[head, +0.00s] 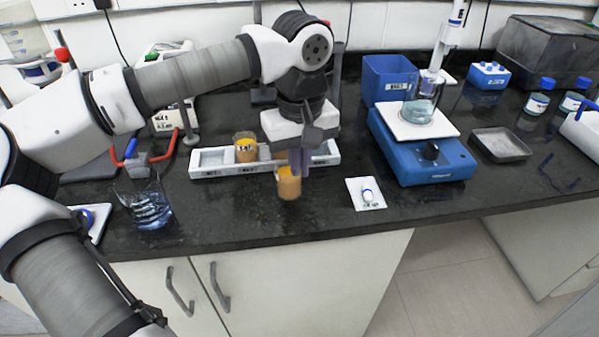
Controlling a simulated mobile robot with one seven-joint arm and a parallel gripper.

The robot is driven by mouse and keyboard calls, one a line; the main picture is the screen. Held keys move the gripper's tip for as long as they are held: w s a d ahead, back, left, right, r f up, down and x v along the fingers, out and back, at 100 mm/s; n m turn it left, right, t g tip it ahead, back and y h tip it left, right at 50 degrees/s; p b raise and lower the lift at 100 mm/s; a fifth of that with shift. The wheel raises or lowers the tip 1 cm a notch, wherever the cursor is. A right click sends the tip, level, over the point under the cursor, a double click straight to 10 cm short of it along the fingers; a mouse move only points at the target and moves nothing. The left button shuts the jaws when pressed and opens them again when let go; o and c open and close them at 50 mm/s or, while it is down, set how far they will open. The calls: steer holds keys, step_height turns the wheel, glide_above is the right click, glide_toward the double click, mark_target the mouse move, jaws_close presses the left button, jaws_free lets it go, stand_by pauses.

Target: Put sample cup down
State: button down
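A clear sample cup with orange contents (288,186) is at my gripper (298,168), in front of the white rack. My gripper points down, and its fingers are closed at the cup's upper part. The cup is upright; whether its base touches the dark counter is hard to tell. The white compartment rack (222,171) lies behind it on the counter. A second orange cup (245,150) stands in the rack's middle part. My wrist and fingers hide part of the rack's right side.
A blue stirrer (425,160) with a beaker (419,110) stands to the right. A small white pad with a vial (366,194) lies between. The counter's front edge (280,239) is near.

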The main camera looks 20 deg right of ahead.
mark_target(299, 176)
steer(key=shift+f, duration=1.4)
steer(key=shift+f, duration=0.15)
steer(key=c, duration=1.6)
jaws_free()
step_height(299, 176, up, 12)
steer(key=shift+d+r+b, duration=0.1)
steer(key=shift+r+b, duration=0.1)
steer(key=shift+b, duration=0.2)
